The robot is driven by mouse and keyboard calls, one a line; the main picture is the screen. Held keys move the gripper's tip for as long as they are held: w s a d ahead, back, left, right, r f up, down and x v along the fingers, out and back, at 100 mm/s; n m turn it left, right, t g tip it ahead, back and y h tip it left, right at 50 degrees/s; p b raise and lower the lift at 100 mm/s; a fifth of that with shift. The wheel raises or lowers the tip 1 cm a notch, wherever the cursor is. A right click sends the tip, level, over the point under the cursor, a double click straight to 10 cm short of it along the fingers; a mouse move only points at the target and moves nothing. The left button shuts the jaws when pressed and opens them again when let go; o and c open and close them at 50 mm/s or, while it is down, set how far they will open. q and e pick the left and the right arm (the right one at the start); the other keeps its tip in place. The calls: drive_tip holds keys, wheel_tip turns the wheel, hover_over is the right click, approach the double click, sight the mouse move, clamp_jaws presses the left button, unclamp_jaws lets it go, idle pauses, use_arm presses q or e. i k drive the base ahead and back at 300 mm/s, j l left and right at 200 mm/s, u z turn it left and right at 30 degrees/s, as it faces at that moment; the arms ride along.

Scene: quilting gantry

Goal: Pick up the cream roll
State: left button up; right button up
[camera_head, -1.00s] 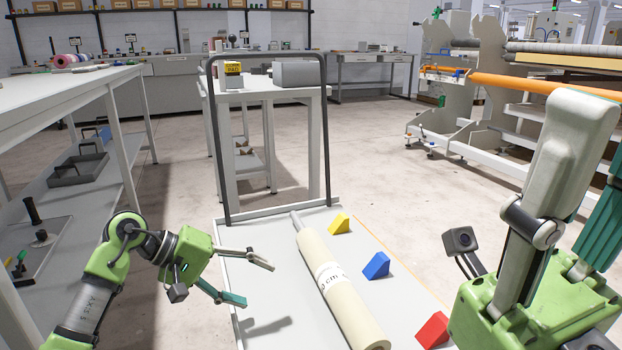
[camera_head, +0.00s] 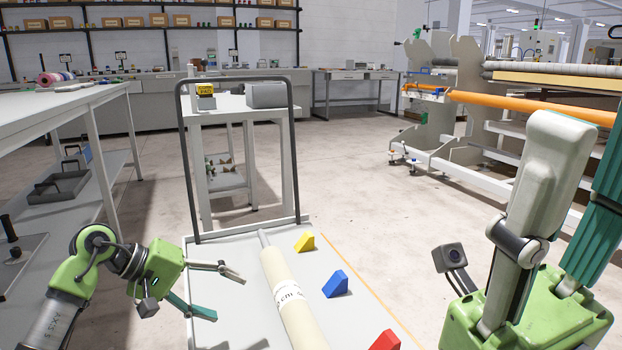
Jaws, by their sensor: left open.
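The cream roll (camera_head: 284,289) lies lengthwise on the flat bed of a grey cart (camera_head: 221,246). It has a pale printed band around it and a thin grey core end at its far end; its near end is cut off by the picture's lower edge. My left gripper (camera_head: 230,294) is open and empty, to the left of the roll and apart from it, over the cart's left side. My right arm fills the right side of the view; I cannot make out its gripper's fingers.
Yellow (camera_head: 304,242), blue (camera_head: 336,284) and red (camera_head: 385,341) wedges lie right of the roll. The cart's dark handle (camera_head: 296,150) rises at its far end. A white table (camera_head: 125,88) stands left, the gantry with an orange bar (camera_head: 520,104) right. Floor between is clear.

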sight(303, 330)
drive_tip(key=k+l, duration=0.25)
drive_tip(key=k, duration=0.2)
drive_tip(key=k+l, duration=0.3)
drive_tip(key=k, duration=0.1)
